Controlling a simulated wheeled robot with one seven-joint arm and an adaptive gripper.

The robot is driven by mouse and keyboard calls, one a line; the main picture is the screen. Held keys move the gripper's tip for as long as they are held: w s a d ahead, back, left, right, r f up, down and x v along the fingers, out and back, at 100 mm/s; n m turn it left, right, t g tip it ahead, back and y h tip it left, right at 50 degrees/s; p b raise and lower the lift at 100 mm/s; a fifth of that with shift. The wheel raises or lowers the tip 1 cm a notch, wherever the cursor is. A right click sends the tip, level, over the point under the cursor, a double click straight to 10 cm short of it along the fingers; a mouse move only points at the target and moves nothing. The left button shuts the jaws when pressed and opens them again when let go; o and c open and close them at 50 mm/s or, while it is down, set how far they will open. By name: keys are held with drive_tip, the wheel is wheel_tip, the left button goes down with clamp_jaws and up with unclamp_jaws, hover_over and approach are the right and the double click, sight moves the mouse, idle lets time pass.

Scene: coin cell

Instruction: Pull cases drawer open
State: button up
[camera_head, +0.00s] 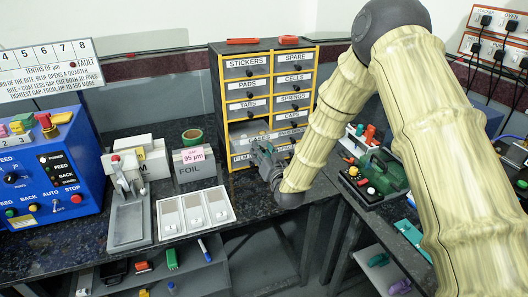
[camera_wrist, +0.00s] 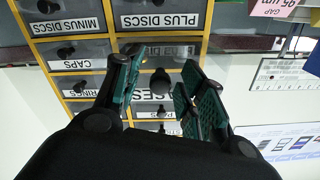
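The cases drawer (camera_head: 257,139) is in the left column of the yellow-framed drawer cabinet (camera_head: 224,113). Its label sits forward of the cabinet front, and a light grey interior shows above it, so it stands partly out. In the wrist view its dark round knob (camera_wrist: 160,82) shows between my fingers, with the label partly hidden below. My gripper (camera_wrist: 163,88) is open, with visible gaps between the knob and the fingers. In the head view my gripper (camera_head: 264,156) is at the drawer's front, and my arm hides part of the right column.
A foil box (camera_head: 194,170) and a green tape roll (camera_head: 192,137) stand left of the cabinet. A white tray (camera_head: 196,211) lies in front on the bench. A green device (camera_head: 379,179) stands to the right. Other labelled drawers are close around.

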drive_tip(key=v, duration=1.2)
idle(0.4)
drive_tip(key=s+d+f+g+h, duration=0.1)
drive_tip(key=s+d+f+g, duration=0.25)
drive_tip(key=s+f, duration=0.75)
drive_tip(key=s+d+f+g+h, duration=0.2)
drive_tip(key=s+f+g, duration=0.4)
drive_tip(key=f, duration=0.8)
drive_tip(key=s+d+f+g, duration=0.2)
drive_tip(key=s+f, duration=0.1)
drive_tip(key=s, duration=0.6)
drive_tip(key=s+d+f+g+h, duration=0.1)
drive_tip(key=s+d+f+g, duration=0.2)
drive_tip(key=s, duration=0.6)
drive_tip(key=s+d+f+g+h, duration=0.1)
drive_tip(key=s+d+f+g, duration=0.1)
drive_tip(key=s, duration=0.8)
wheel_tip(320, 180, down, 2)
drive_tip(key=shift+f+g, duration=0.1)
drive_tip(key=shift+g, duration=0.35)
drive_tip(key=shift+d, duration=0.2)
